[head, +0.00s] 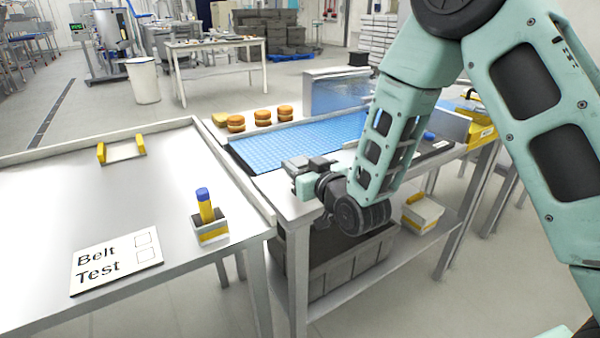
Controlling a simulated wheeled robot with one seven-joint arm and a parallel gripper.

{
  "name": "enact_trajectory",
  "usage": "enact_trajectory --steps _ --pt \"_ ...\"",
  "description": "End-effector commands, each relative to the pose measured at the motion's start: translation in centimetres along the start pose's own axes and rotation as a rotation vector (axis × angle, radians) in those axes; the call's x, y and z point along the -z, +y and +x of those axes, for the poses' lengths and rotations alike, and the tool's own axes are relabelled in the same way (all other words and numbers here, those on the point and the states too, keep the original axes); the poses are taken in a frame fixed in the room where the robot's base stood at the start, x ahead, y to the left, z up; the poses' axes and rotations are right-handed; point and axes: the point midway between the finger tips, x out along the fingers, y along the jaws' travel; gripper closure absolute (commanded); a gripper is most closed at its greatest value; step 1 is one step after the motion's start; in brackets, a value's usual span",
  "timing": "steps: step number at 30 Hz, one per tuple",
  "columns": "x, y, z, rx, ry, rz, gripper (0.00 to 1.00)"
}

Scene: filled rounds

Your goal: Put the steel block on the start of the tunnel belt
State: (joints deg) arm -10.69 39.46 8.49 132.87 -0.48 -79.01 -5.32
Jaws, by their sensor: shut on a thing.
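My gripper (300,167) is low over the near edge of the belt table, beside the near side of the blue belt (275,148). It is shut on a grey piece, which I take to be the steel block; the fingers and the block are hard to tell apart here. The belt's open left end lies to the left of and behind my gripper. The tunnel (338,92), a clear bluish cover, stands farther along the belt to the right. My arm hides part of the belt and tunnel.
Several orange-brown round items (263,117) stand behind the belt. The left table (150,200) holds a yellow cradle (122,150), a holder with a blue-capped yellow marker (205,205) and a "Belt Test" card (116,262). A grey crate (350,262) sits below the belt table.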

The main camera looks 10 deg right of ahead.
Motion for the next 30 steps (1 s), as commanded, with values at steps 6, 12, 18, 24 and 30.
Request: enact_trajectory --steps 6,12,18,24,30 --pt "-1.9 0.0 0.1 0.000 0.003 -0.001 0.94" --pt "-1.9 0.0 0.1 0.000 0.004 -0.001 0.94" --pt "-2.3 0.0 0.1 0.000 0.002 0.000 0.56" --pt "-2.3 0.0 0.1 0.000 0.001 0.000 0.53" --pt "-1.8 0.0 0.1 0.000 0.001 0.000 0.53"
